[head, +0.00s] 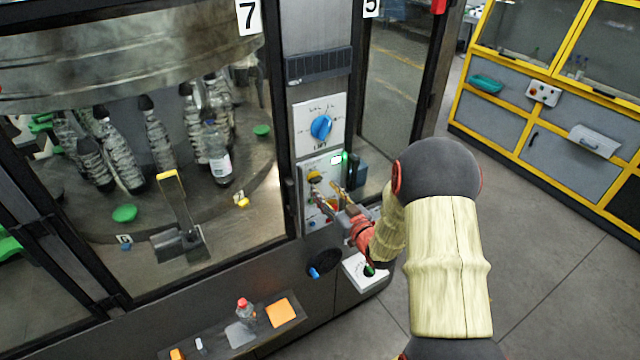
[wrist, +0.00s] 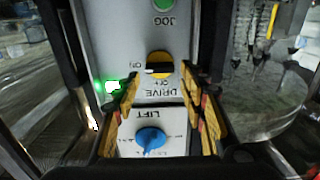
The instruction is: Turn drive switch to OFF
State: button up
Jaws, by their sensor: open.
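The drive switch (wrist: 159,64) is a yellow, round knob with a dark bar on the grey panel. In the upside-down wrist view its bar lies level, in line with the ON mark on the left; the OFF mark is just below the knob. In the head view the switch (head: 315,175) is on the lower panel plate. My gripper (head: 326,188) is open in front of this plate. In the wrist view its yellow-padded fingers (wrist: 160,88) stand apart on either side of the DRIVE label, close to the knob. I cannot tell whether they touch anything.
A blue LIFT knob (head: 321,126) is above the drive plate. A green JOG button (wrist: 163,5) shows at the wrist view's top edge. A green light (wrist: 112,87) glows beside the plate. Glass with bottles (head: 217,150) behind it stands left of the panel.

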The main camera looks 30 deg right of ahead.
aim_at(318, 182)
jog(key=shift+w+a, duration=0.1)
jog(key=shift+w, duration=1.85)
jog(key=shift+c, duration=0.2)
jog(key=c, duration=0.8)
